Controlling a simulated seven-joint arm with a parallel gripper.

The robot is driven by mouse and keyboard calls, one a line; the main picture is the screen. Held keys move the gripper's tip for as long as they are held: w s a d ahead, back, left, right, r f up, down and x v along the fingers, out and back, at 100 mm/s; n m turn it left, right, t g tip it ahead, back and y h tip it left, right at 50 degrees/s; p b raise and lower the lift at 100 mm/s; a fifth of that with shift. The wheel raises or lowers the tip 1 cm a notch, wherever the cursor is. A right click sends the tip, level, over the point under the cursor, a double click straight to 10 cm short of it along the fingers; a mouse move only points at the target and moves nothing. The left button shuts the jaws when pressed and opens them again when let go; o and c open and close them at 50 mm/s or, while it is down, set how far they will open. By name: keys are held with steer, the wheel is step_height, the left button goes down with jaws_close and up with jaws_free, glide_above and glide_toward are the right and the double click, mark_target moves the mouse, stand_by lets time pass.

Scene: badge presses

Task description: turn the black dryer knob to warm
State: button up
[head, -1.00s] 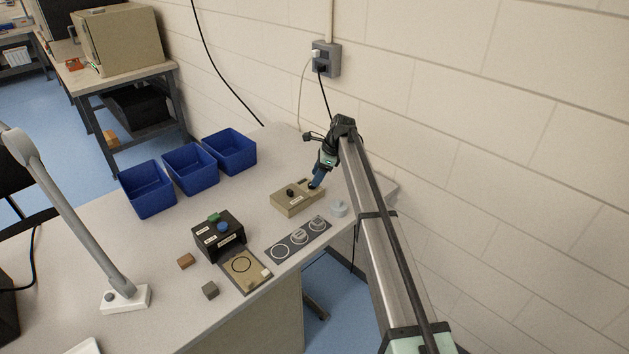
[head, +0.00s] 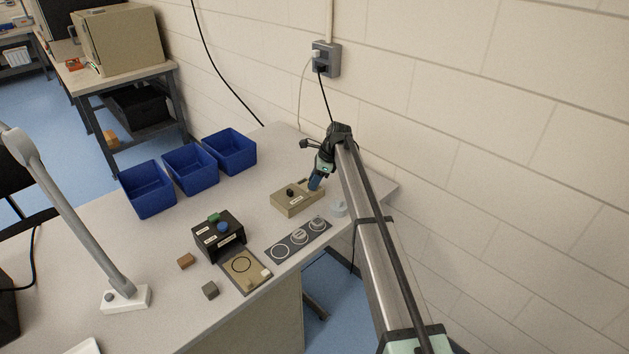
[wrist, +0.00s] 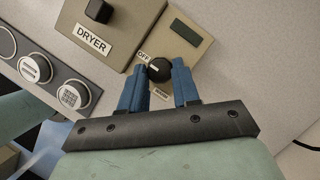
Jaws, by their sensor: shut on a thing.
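The dryer box (head: 296,203) is beige and sits on the bench near the wall, at the right of the head view. In the wrist view, its black round knob (wrist: 159,70) is on a panel with an OFF label (wrist: 143,57) to its left and another small label (wrist: 161,95) below it. My gripper (wrist: 160,75) has blue fingers, one on each side of the knob, and is shut on it. A small pale mark shows on the knob, but its exact direction is hard to tell. In the head view my gripper (head: 315,187) hides the knob.
A square black part (wrist: 99,10) stands on the box beside the DRYER label (wrist: 91,40). A dark strip with round badges (head: 299,240) and a black press (head: 219,235) lie to the front left. Blue bins (head: 190,168) stand behind at left. The wall is close behind my arm.

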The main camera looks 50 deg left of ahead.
steer(key=c, duration=0.4)
